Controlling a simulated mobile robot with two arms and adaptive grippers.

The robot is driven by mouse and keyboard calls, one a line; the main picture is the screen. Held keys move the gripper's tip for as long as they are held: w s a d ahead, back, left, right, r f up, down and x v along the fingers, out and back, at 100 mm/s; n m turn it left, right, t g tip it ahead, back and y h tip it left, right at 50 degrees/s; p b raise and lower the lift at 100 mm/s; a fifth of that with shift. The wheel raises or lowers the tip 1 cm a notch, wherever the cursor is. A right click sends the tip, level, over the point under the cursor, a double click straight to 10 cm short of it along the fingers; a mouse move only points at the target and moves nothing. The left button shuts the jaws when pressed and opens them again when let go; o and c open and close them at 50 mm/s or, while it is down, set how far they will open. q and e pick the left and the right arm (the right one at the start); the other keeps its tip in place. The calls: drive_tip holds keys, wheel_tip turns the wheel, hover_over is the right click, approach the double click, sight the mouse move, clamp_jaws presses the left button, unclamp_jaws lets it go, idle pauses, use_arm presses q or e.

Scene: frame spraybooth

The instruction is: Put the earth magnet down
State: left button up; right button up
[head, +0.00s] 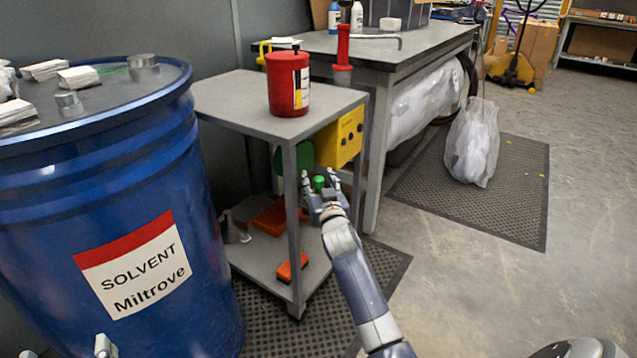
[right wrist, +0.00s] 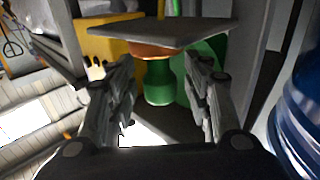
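The earth magnet is a green handle (right wrist: 158,82) with an orange-brown base against a grey plate (right wrist: 150,33) in the right wrist view, where the scene looks upside down. In the head view its green top (head: 318,183) shows beside the cart's front leg. My right gripper (head: 320,182) is around the handle, with a finger on each side. In the right wrist view the fingers (right wrist: 160,85) stand apart, with gaps beside the handle. Only the pale fingertips of my left gripper (head: 65,349) show, spread apart in front of the drum.
A blue solvent drum (head: 160,180) stands left of the grey cart (head: 225,95). The cart carries a red can (head: 288,85); a yellow box (head: 340,138) is below its top. Orange items (head: 270,218) lie on the lower shelf. A workbench (head: 400,45) stands behind, with open floor (head: 480,300) right.

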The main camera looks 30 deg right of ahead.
drive_tip(key=shift+r, duration=0.1)
drive_tip(key=p+v, duration=0.2)
drive_tip(key=v, duration=0.3)
drive_tip(key=shift+s+a, duration=0.1)
drive_tip(key=shift+s, duration=0.3)
drive_tip(key=p, duration=0.1)
approach(320, 185)
use_arm(q)
drive_tip(key=s+a+f+g+y, duration=0.1)
drive_tip(key=s+f+g, duration=0.1)
drive_tip(key=f+g, duration=0.2)
drive_tip(key=s+a+f+g+y, duration=0.1)
drive_tip(key=s+a+f+g, duration=0.1)
drive_tip(key=f, duration=0.7)
drive_tip(key=shift+s+g+y, duration=0.3)
drive_tip(key=shift+s+g, duration=0.2)
drive_tip(key=shift+g, duration=0.4)
use_arm(e)
drive_tip(key=s+a+f+n+g+y, duration=0.3)
drive_tip(key=s+a+f+y, duration=0.1)
drive_tip(key=s+a, duration=0.5)
drive_tip(key=s+a+f+n+g+y, duration=0.2)
drive_tip(key=s+a+f+n+y, duration=0.1)
drive_tip(key=s+a, duration=0.7)
drive_tip(key=a+f+y, duration=0.1)
drive_tip(key=a, duration=0.2)
drive_tip(key=shift+a+f+n+g+y, duration=0.15)
drive_tip(key=shift+f+n+g+y, duration=0.2)
drive_tip(key=shift+n+g+y, duration=0.05)
